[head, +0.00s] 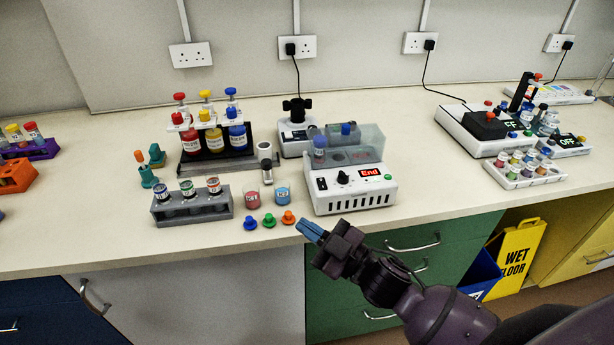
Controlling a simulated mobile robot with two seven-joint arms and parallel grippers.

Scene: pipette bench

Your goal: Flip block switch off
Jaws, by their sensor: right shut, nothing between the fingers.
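The white block heater (352,200) stands on the bench in the middle of the head view. Its front panel has a small dark switch (322,184) at the left, a black knob (343,177), a red display (371,173) reading "End" and a green button (390,177). The switch's rocker position is too small to tell. My right gripper (308,230) is shut and empty, with blue fingertips. It is in front of the block near the bench's front edge, below and left of the switch, apart from it. My left gripper is not in view.
A grey rack (193,210) with vials stands left of the block. Red (252,199) and blue (283,195) small pots and several coloured caps (269,220) lie between them. A rack with dispenser bottles (208,162) stands behind.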

